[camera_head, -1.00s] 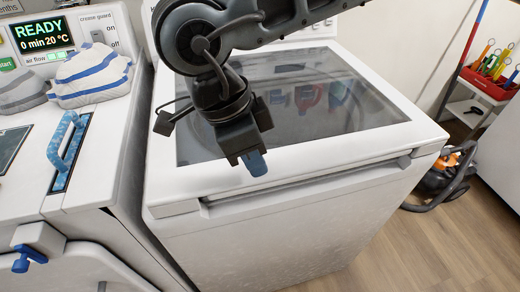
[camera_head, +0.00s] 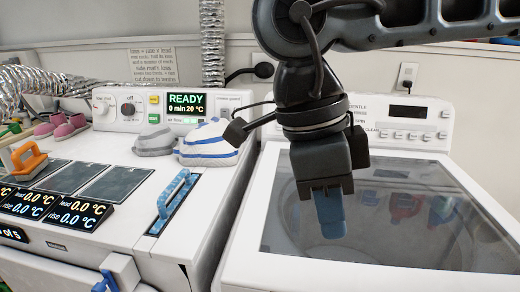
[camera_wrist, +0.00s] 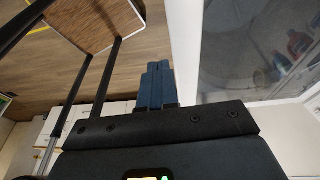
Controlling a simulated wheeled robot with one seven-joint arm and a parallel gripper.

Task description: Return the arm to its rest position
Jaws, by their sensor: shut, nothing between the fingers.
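My gripper (camera_head: 330,212) hangs from my dark arm in the right half of the head view, with its blue fingers pointing down. It appears in front of the dark glass lid of a white top-loading washer (camera_head: 248,262). The fingers are together and hold nothing. In the wrist view my gripper (camera_wrist: 157,84) also shows with its two blue fingers side by side, the washer's glass lid to the right and wooden floor to the left. The arm is raised and bent.
A white dryer (camera_head: 205,215) with a blue handle (camera_head: 172,200) stands at the left. Its display (camera_head: 187,103) reads READY, 0 min 20 °C. A wall outlet (camera_head: 406,76) is behind.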

